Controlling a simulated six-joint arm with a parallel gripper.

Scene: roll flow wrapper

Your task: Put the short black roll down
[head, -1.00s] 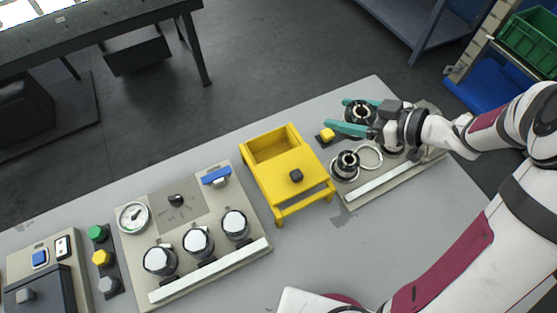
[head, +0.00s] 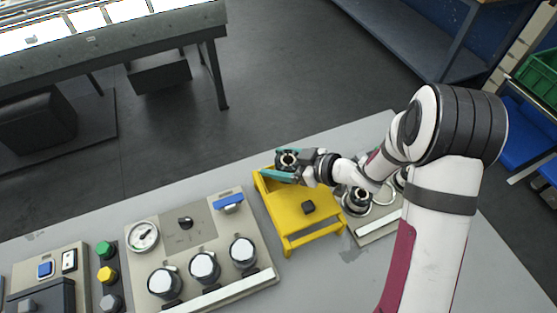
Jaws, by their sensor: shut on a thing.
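The short black roll (head: 288,160) has a black body with a pale ring on its top. My gripper (head: 281,167) is shut on it, with one teal finger on each side.
A control panel (head: 184,200) with a gauge, several knobs and a blue switch lies left of the box. A beige plate (head: 372,232) with another roll (head: 357,201) and metal rings is to the right, partly behind my arm. Bare grey table lies in front.

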